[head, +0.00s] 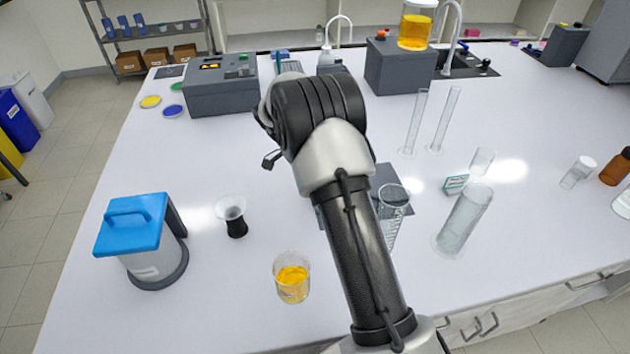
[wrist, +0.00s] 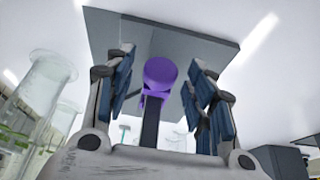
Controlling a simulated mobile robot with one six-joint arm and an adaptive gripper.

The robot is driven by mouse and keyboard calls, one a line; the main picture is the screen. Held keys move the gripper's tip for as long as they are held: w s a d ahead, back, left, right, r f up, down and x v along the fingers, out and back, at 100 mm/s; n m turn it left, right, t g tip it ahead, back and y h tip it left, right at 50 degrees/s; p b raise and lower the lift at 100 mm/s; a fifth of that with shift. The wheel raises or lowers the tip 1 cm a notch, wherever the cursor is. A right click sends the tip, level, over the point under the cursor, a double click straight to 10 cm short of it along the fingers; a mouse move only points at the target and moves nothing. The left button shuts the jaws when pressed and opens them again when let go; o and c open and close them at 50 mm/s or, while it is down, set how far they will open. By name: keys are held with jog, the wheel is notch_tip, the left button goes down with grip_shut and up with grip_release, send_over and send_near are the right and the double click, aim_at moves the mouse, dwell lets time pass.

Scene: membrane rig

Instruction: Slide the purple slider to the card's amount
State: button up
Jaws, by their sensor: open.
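The purple slider (wrist: 160,75) shows in the wrist view as a round-topped knob at the middle, in front of a grey panel (wrist: 205,45). My gripper (wrist: 163,60) is open, with one finger on each side of the slider and visible gaps between. In the head view my arm hides the gripper and the slider. Part of a grey plate (head: 388,178) shows behind the arm there.
A beaker of yellow liquid (head: 292,280), a dark-based funnel cup (head: 232,218) and a blue-lidded device (head: 140,240) stand left of my arm. A glass cylinder (head: 392,215) stands close to its right, with a larger one (head: 465,222) beyond. The bench's left middle is clear.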

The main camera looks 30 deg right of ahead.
jog(key=shift+d+f, duration=0.1)
jog(key=shift+f, duration=0.1)
grip_shut()
dwell(0.6)
